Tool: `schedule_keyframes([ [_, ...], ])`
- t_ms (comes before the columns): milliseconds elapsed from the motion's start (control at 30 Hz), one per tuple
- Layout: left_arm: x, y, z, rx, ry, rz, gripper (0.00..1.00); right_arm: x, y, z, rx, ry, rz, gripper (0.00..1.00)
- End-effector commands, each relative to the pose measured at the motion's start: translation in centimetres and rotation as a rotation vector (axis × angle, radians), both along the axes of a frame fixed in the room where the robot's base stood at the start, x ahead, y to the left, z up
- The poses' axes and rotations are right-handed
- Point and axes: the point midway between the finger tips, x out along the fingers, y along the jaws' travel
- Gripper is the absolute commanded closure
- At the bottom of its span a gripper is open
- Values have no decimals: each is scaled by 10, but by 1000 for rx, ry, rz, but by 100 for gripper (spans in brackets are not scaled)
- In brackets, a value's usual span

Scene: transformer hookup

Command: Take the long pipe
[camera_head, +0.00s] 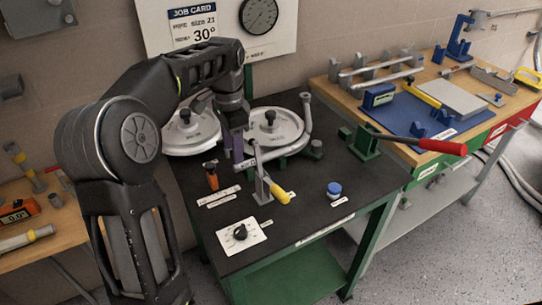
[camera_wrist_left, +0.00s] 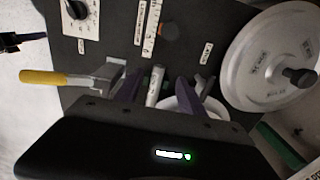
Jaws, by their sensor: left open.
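A grey bent pipe (camera_head: 307,120) lies on the dark bench at the right wheel, with one arm rising at the right and the other running left toward my gripper. My left gripper (camera_head: 232,148) is over the bench, its purple fingers pointing down at the pipe's left end. In the left wrist view, a light grey tube end (camera_wrist_left: 155,85) shows between the open fingers (camera_wrist_left: 158,90); I cannot tell whether they touch it. Two more grey pipes (camera_head: 380,77) lie on a rack on the right bench. My right gripper is not in view.
Two round grey wheels (camera_head: 275,127) stand behind the gripper. A red-handled lever (camera_head: 440,146) sticks out at the right.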

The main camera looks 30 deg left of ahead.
Motion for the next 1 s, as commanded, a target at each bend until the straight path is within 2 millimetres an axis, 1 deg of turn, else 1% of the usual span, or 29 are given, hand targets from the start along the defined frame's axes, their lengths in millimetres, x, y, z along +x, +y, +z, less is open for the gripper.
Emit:
schedule_keyframes([
  [33, -1, 0, -6, -1, 3, 0, 53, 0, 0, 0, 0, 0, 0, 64],
  [100, 0, 0, -10, 0, 0, 0, 53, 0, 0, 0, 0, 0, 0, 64],
  [367, 0, 0, -11, 0, 0, 1, 53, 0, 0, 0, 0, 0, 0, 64],
  [467, -1, 0, -15, -1, 3, 0, 53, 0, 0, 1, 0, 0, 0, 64],
  [567, -1, 0, -26, -1, 4, 1, 53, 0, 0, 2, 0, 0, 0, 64],
  [700, -1, 0, -48, -1, 5, 0, 53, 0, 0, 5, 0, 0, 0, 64],
  [800, -1, 0, -58, -1, 3, 0, 53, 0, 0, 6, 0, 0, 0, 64],
  [900, -1, 0, -63, 0, 1, 0, 53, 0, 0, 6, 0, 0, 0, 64],
  [1000, 0, 0, -63, 0, 0, 1, 53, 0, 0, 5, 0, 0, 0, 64],
])
